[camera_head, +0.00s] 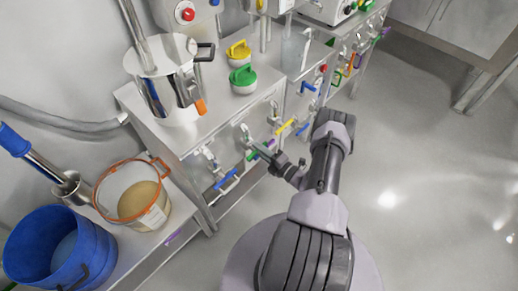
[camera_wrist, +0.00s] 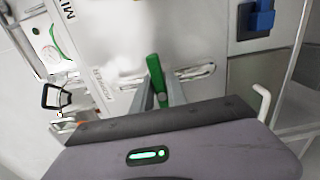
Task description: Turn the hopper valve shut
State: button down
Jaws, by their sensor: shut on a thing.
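A valve with a green lever handle (camera_head: 253,155) sits on the front of the steel bench, in a row with other coloured levers. My gripper (camera_head: 268,153) reaches it from the right. In the wrist view the green handle (camera_wrist: 154,68) stands between the two grey fingers of my gripper (camera_wrist: 160,92), which are shut on it. The handle's upper end sticks out past the fingers. The pipe behind it is partly hidden by the fingers.
A blue lever (camera_head: 227,180) is at lower left of the green one, a yellow lever (camera_head: 285,126) at upper right. A steel vessel (camera_head: 165,83) and green-lidded container (camera_head: 243,80) stand on the bench. Floor at right is clear.

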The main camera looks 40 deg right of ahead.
jog(key=shift+a, duration=0.1)
dwell(0.3)
jog(key=c, duration=1.3)
grip_release()
jog(key=s+p, duration=0.1)
jog(key=s, duration=0.4)
jog(key=s+d+p, duration=0.1)
jog(key=s, duration=0.5)
jog(key=s+p, duration=0.2)
jog(key=s, duration=0.4)
jog(key=shift+s+d, duration=0.2)
